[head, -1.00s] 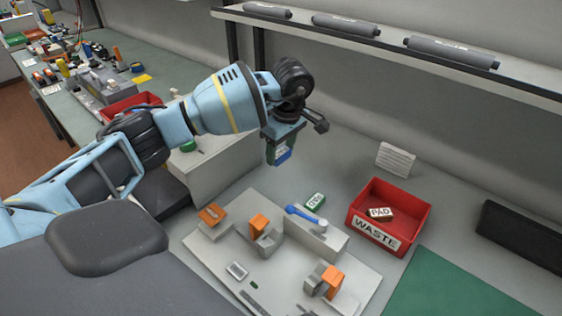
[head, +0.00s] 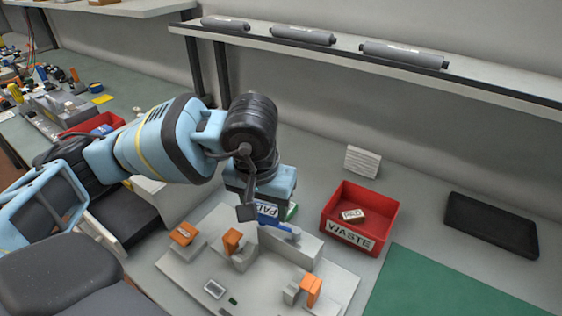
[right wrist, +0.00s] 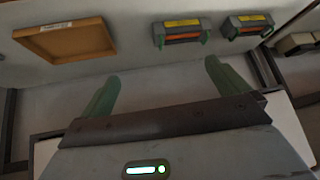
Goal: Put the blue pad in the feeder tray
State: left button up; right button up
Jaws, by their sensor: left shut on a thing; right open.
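My left gripper (head: 262,196) is shut on the blue pad (head: 267,210), whose white "PAD" label faces the camera in the head view. It hangs over the back of the pale fixture plate (head: 190,262), close above a blue lever (head: 272,228). A green-edged block (head: 291,212) shows just behind the blue pad, partly hidden. I cannot tell for sure which part is the feeder tray. My right gripper (right wrist: 163,72) is open and empty in the right wrist view, its green fingers wide apart.
A red WASTE bin (head: 336,205) with a pad inside stands right of the fixture. Orange-topped clamps (head: 232,240) rise from the plate. A black tray (head: 490,224) and a green mat (head: 450,285) lie to the right. Grey rollers rest on the shelf (head: 360,55) above.

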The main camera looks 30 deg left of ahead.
aim_at(115, 220)
jog(key=k+j, duration=0.15)
jog(key=j, duration=0.25)
jog(key=k+j, duration=0.1)
jog(key=j, duration=0.25)
jog(key=k+j, duration=0.15)
jog(key=j, duration=0.25)
jog(key=k+j, duration=0.15)
jog(key=j, duration=0.25)
jog(key=k+j, duration=0.1)
jog(key=j, duration=0.25)
jog(key=k+j+z, duration=0.1)
jog(key=j, duration=0.3)
jog(key=k, duration=0.05)
